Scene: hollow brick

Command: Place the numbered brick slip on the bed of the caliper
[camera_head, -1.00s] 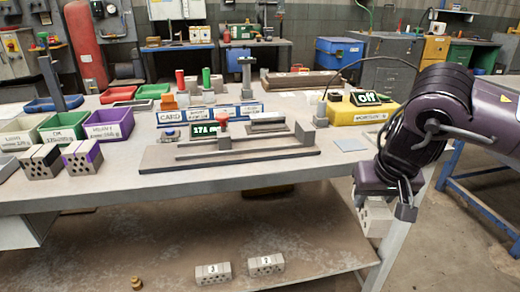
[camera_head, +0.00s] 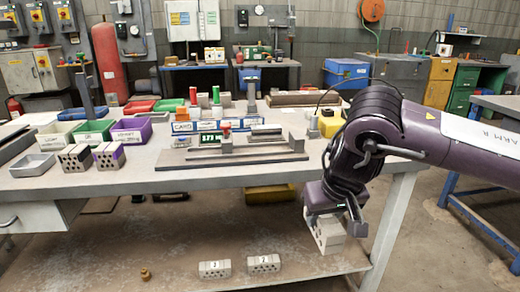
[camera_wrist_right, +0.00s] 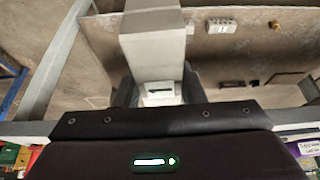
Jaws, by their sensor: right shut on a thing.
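My right gripper (camera_head: 332,214) is shut on a light grey hollow brick (camera_head: 327,236), in front of the table's front edge and lower than its top. The brick's holes face the head camera. In the right wrist view this brick (camera_wrist_right: 153,52) sticks out from between the jaws, and I cannot read a number on it. The caliper (camera_head: 235,157) lies on the table, a long grey base with a raised rail, upright blocks and a green-lit display (camera_head: 211,138). Two bricks with numbered labels (camera_head: 214,269) (camera_head: 264,264) lie on the lower shelf. My left gripper is not in view.
Small posts and a label rack stand behind the caliper. A yellow box (camera_head: 331,122) stands to its right. Bare tabletop lies in front of the caliper.

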